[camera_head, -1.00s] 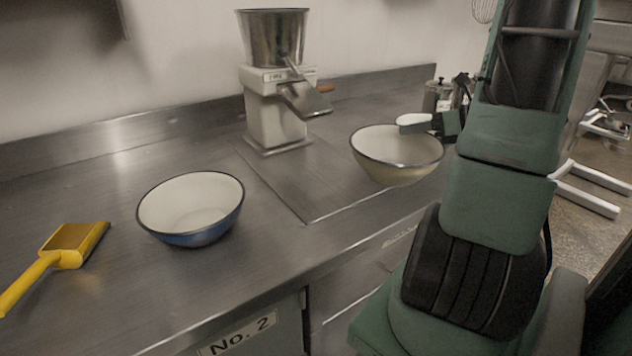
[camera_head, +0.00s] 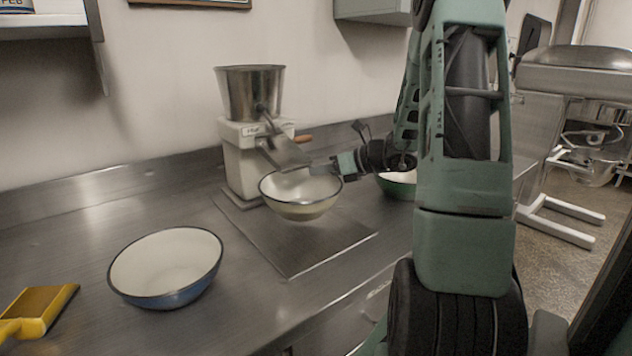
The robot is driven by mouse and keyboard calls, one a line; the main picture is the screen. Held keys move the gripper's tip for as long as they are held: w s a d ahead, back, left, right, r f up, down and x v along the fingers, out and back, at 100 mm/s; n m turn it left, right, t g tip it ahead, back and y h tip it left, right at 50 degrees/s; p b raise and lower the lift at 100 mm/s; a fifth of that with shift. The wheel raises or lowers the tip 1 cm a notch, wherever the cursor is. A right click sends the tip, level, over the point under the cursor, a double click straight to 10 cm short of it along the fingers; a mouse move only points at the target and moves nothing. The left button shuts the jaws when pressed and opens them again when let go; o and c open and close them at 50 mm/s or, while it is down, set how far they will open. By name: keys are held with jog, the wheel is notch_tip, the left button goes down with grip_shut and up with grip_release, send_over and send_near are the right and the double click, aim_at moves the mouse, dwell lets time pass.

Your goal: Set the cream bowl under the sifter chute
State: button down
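The cream bowl (camera_head: 302,210) with a dark rim is held a little above the metal plate (camera_head: 318,258), just in front of the sifter (camera_head: 242,165). The sifter's chute (camera_head: 284,155) slopes down toward the bowl's far rim and appears to overlap it; I cannot tell the exact gap. My gripper (camera_head: 325,171) reaches in from the right and is shut on the bowl's right rim. The bowl looks about level. The fingertips are small in the view and partly merge with the rim.
A blue bowl (camera_head: 170,282) with a white inside stands at the left front of the counter. A yellow scoop (camera_head: 38,308) lies at the far left. A green bowl (camera_head: 398,186) stands to the right, partly behind my arm. The plate's front is clear.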

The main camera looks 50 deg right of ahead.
aim_at(317, 181)
jog(key=shift+w+a, duration=0.15)
jog(key=shift+w, duration=0.25)
jog(key=shift+w+f, duration=0.15)
jog(key=shift+f, duration=0.75)
jog(key=shift+w+f, duration=0.15)
jog(key=shift+f, duration=0.7)
jog(key=shift+f, duration=0.15)
jog(key=c, duration=1.7)
grip_release()
jog(key=shift+s+r, duration=0.15)
jog(key=shift+r, duration=0.05)
jog(key=v, duration=1.1)
jog(key=shift+s+r, duration=0.15)
jog(key=shift+s, duration=0.2)
